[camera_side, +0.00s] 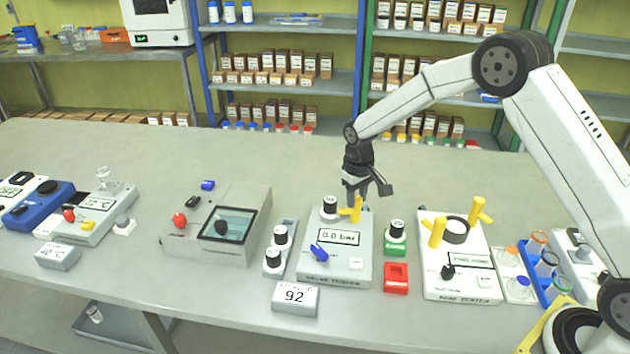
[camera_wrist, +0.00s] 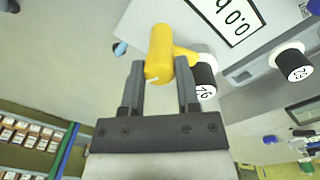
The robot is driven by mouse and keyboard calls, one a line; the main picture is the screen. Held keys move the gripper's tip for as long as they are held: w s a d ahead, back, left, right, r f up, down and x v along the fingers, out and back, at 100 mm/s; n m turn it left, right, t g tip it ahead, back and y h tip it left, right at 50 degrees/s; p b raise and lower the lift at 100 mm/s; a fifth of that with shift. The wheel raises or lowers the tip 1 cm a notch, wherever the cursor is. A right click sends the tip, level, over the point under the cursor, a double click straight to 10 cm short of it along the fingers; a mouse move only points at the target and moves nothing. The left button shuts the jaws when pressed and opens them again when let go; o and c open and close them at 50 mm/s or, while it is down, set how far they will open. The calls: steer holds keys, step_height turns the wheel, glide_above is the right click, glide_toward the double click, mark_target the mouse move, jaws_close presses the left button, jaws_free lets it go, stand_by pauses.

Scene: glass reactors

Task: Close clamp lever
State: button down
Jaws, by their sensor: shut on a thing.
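The yellow clamp lever (camera_side: 356,209) stands on the back of the grey valve tester (camera_side: 338,270), whose display reads "0.0 bar". A black-capped vial (camera_side: 330,205) sits beside the lever. My gripper (camera_side: 358,196) is at the lever from above and behind, partly hiding it. In the wrist view, the yellow lever (camera_wrist: 160,55) lies between the two dark fingers of my gripper (camera_wrist: 161,66), which is shut on it. The vial (camera_wrist: 204,78) shows close to the right finger there.
A blue knob (camera_side: 319,252) is on the tester's front. A rack of vials (camera_side: 280,248) stands left, a green vial holder (camera_side: 396,243) right. A second tester with yellow handles (camera_side: 458,270) is farther right. The bench behind is clear.

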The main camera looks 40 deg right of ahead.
steer(key=m, duration=0.3)
steer(key=shift+w+m, duration=0.1)
steer(key=shift+m, duration=0.2)
stand_by(0.4)
steer(key=shift+c, duration=1.6)
jaws_free()
steer(key=shift+a+r, duration=0.15)
steer(key=shift+r, duration=3.8)
steer(key=s+a+n+t, duration=0.1)
steer(key=s+n+t, duration=0.1)
steer(key=s, duration=2.2)
steer(key=shift+a+f+n+t, duration=0.3)
steer(key=shift+a+f+n, duration=0.15)
steer(key=shift+n, duration=0.25)
